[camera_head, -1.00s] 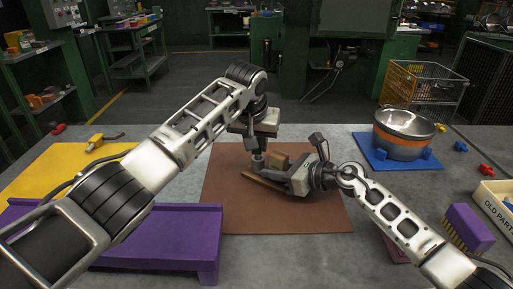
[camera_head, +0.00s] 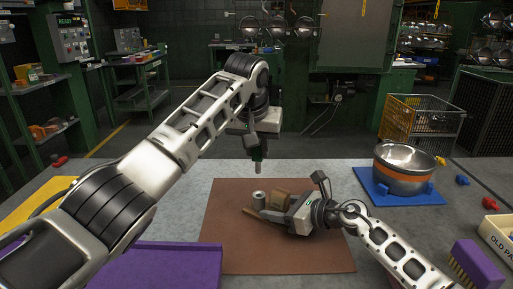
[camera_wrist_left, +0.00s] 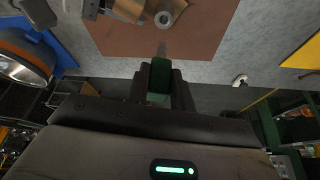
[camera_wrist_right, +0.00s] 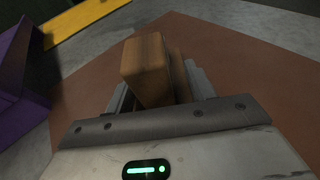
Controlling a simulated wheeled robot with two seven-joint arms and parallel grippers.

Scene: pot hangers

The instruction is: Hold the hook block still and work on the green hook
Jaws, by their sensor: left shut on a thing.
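My left gripper (camera_head: 257,152) is shut on the green hook (camera_wrist_left: 160,74), whose dull thin end points down. It is held above a grey hollow socket (camera_head: 259,198), which also shows in the left wrist view (camera_wrist_left: 164,19); a gap separates them. The brown hook block (camera_wrist_right: 150,70) sits on the brown mat (camera_head: 230,255). My right gripper (camera_head: 290,212) has its fingers on both sides of the hook block and appears closed on it. The hook's upper part is hidden in the left fingers.
A steel bowl with an orange band (camera_head: 403,165) stands on a blue base (camera_head: 375,190) at the right. A purple stand (camera_head: 165,268) is at the front left. A brush (camera_head: 478,264) and a white box (camera_head: 497,233) are at the right edge. The mat's front is clear.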

